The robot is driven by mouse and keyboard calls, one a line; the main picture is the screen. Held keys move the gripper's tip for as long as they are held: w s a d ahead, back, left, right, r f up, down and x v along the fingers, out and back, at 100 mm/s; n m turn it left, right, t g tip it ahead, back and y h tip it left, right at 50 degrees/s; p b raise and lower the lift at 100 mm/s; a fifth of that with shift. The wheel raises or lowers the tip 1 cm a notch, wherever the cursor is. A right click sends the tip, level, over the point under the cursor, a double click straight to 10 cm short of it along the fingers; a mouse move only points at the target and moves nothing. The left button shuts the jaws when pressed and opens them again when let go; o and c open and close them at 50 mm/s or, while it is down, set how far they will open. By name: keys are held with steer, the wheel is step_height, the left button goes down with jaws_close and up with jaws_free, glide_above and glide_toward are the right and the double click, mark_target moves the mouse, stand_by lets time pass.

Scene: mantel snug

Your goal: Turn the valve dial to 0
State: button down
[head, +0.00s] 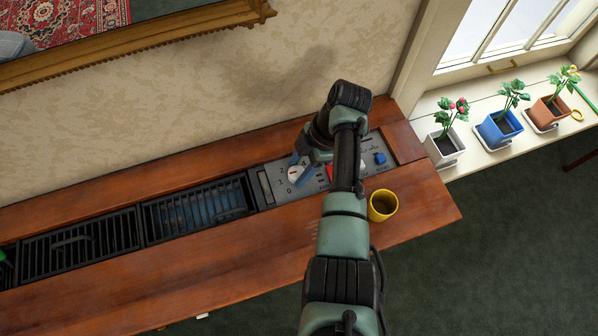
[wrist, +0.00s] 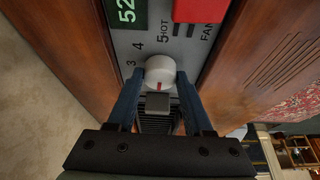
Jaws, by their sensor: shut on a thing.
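The valve dial (head: 294,174) is a round white knob on the grey control panel (head: 266,190) set into the wooden mantel. In the wrist view the dial (wrist: 160,70) sits between the two blue fingers of my gripper (wrist: 160,78), which is shut on it. A red mark on the knob points toward the bottom of the wrist view, away from the printed 3, 4, 5 and HOT. The 0 and 1 show below left of the dial in the head view. My gripper (head: 301,170) partly hides the dial and nearby numbers there.
A yellow mug (head: 382,206) stands on the mantel, close right of my arm. A blue knob (head: 380,158) and a red part (wrist: 200,10) by the FAN label are on the panel. Black grilles (head: 82,236) lie left. Potted plants (head: 500,128) stand on the sill.

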steer(key=n+b, duration=0.1)
steer(key=n+g+b, duration=0.1)
steer(key=n, duration=0.1)
steer(key=n+h+b, duration=0.1)
steer(key=shift+w+f+n+g+b, duration=0.1)
steer(key=shift+f+n+g+b, duration=0.15)
steer(key=shift+n+g+b, duration=0.1)
steer(key=shift+a+r+n+g+h+b, duration=0.1)
steer(key=shift+n+g+h+b, duration=0.25)
steer(key=shift+n+b, duration=0.6)
steer(key=shift+r+n+g+h+b, duration=0.15)
steer(key=shift+n+h+b, duration=0.3)
steer(key=shift+n, duration=0.85)
steer(key=shift+f, duration=0.1)
steer(key=shift+c, duration=1.5)
jaws_free()
steer(key=p+v, duration=0.2)
steer(key=v, duration=1)
steer(key=shift+p, duration=0.3)
